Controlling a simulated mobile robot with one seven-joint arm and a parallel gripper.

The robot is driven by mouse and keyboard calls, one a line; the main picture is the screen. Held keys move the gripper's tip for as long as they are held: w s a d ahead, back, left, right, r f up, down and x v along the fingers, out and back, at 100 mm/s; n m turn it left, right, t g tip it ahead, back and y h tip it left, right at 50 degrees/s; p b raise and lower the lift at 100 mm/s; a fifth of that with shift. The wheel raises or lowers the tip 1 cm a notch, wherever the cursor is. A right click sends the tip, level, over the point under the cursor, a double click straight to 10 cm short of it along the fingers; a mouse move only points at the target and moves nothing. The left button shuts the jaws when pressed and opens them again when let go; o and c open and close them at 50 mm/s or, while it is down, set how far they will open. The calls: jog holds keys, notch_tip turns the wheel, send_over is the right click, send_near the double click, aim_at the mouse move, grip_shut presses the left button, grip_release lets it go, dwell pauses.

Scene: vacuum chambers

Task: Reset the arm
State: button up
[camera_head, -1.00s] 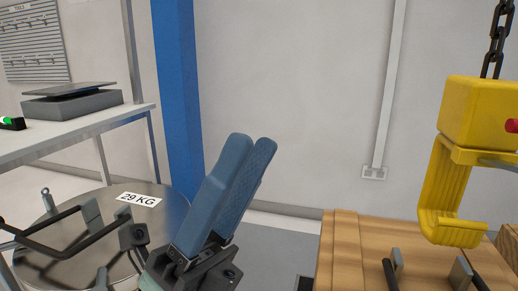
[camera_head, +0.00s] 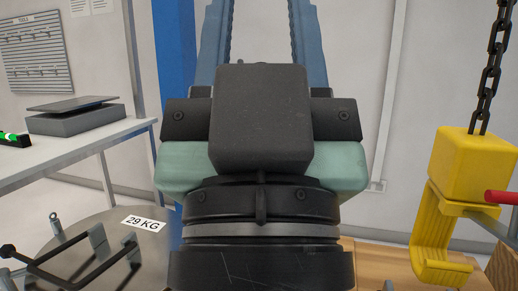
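My gripper (camera_head: 262,28) fills the middle of the head view, pointing up and away from the camera. Its two blue fingers stand well apart, with bare wall showing between them and nothing held. The fingertips run out of the top of the picture. The black housing and pale green gripper body sit below the fingers, above my dark wrist. They hide much of the wall and part of the wooden crate.
A round metal lid (camera_head: 85,262) marked 29 KG is at lower left. A grey bench (camera_head: 70,148) carries a flat grey device (camera_head: 75,118). A yellow hook (camera_head: 470,165) hangs on a chain at right, above the wooden crate (camera_head: 385,262). A blue post (camera_head: 174,65) stands behind.

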notch_tip(320, 180, up, 33)
jog(key=p, duration=3.1)
jog(key=shift+r, duration=0.15)
